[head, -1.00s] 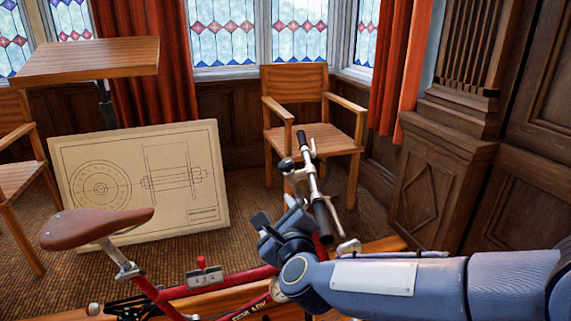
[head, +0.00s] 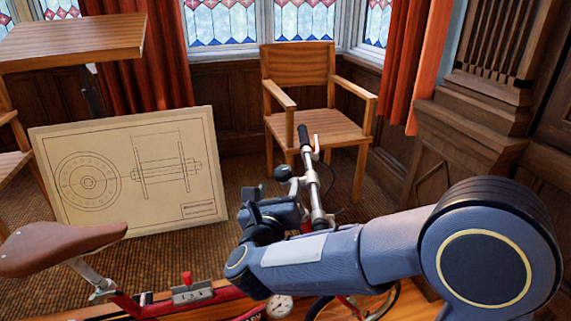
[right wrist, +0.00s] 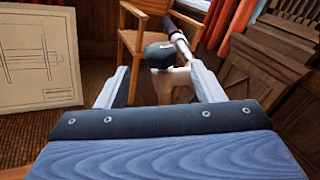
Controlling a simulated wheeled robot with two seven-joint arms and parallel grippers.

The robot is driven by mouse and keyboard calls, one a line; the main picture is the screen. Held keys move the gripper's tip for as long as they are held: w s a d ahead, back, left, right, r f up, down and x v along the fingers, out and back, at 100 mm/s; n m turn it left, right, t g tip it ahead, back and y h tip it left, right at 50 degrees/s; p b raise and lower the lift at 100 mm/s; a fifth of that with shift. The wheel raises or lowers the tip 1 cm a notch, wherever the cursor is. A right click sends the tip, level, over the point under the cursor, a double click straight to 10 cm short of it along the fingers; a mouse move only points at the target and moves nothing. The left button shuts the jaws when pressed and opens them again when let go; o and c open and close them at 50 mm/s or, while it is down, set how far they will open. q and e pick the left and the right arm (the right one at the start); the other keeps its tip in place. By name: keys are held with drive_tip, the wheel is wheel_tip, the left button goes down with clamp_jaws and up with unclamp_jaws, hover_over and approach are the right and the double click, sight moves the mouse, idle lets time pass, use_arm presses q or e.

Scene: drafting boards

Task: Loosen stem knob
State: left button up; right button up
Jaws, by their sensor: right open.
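The red folding bicycle stands in front of me, with its handlebar (head: 312,180) upright in the middle of the head view. A dark rounded knob (head: 284,173) sits beside the bar, at the head of a pale metal stem in the right wrist view (right wrist: 160,52). My right gripper (head: 262,198) is open, just short of the knob. In the right wrist view its two fingers (right wrist: 158,78) stand apart, with the knob between and beyond their tips. I see no contact. My right arm hides part of the bicycle's front. My left gripper is not in view.
The brown saddle (head: 62,248) and a red lever on a grey block (head: 190,291) are at the lower left. A round gauge (head: 280,306) is at the bottom. A drawing board (head: 130,175) leans behind, and a wooden chair (head: 318,115) stands beyond the handlebar.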

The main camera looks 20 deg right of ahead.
sight(282, 179)
drive_tip(key=p+x, duration=0.2)
drive_tip(key=x, duration=0.4)
drive_tip(key=shift+r, duration=0.15)
drive_tip(key=shift+w+d, duration=0.2)
drive_tip(key=shift+w, duration=0.2)
drive_tip(key=c, duration=1)
drive_tip(key=shift+o, duration=0.2)
